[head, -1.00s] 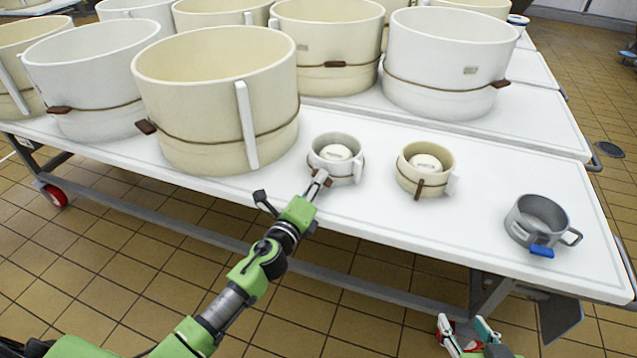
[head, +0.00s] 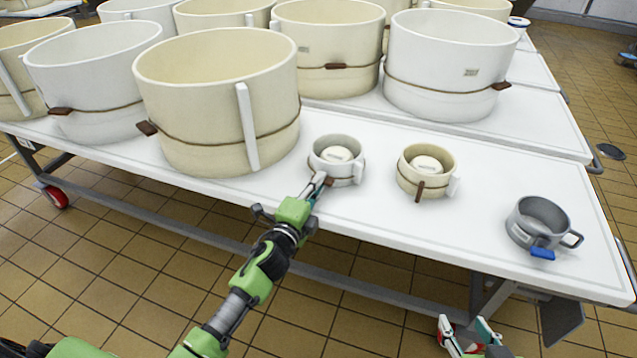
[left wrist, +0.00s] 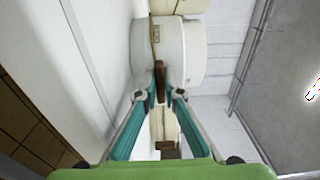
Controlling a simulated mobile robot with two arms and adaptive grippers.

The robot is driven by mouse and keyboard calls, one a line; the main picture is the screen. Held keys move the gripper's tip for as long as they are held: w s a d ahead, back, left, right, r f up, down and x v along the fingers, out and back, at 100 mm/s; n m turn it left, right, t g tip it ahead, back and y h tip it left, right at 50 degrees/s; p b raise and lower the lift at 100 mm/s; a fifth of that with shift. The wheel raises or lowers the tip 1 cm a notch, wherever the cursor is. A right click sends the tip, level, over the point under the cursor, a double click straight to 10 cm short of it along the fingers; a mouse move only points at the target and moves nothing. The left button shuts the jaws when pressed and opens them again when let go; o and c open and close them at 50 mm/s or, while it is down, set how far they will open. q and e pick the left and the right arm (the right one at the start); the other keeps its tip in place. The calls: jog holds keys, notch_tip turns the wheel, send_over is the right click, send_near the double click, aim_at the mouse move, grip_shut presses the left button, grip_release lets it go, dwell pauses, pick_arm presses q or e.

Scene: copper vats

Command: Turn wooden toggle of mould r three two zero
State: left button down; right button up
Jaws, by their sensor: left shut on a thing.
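A small white mould (head: 345,165) stands near the front edge of the white table, with a cord around it and a brown wooden toggle (left wrist: 159,80) on its front. My left gripper (head: 318,184) reaches it from the front. In the left wrist view its teal fingers (left wrist: 160,98) are shut on the toggle, one on each side. Most of the toggle is hidden by the fingers in the head view. No number is readable on this mould. My right gripper (head: 465,338) is low at the bottom edge of the head view, fingers apart and empty.
A small cream mould (head: 425,172) with its own brown toggle stands to the right. A grey pot (head: 538,220) with a blue tab is further right. A large cream mould (head: 220,100) stands close on the left. The table front between these is clear.

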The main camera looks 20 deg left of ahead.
pick_arm(q)
jog(key=c, duration=2.2)
grip_release()
jog(key=shift+o, duration=0.2)
jog(key=shift+s, duration=0.1)
jog(key=s+a, duration=0.1)
jog(key=s, duration=1)
jog(key=shift+s, duration=0.4)
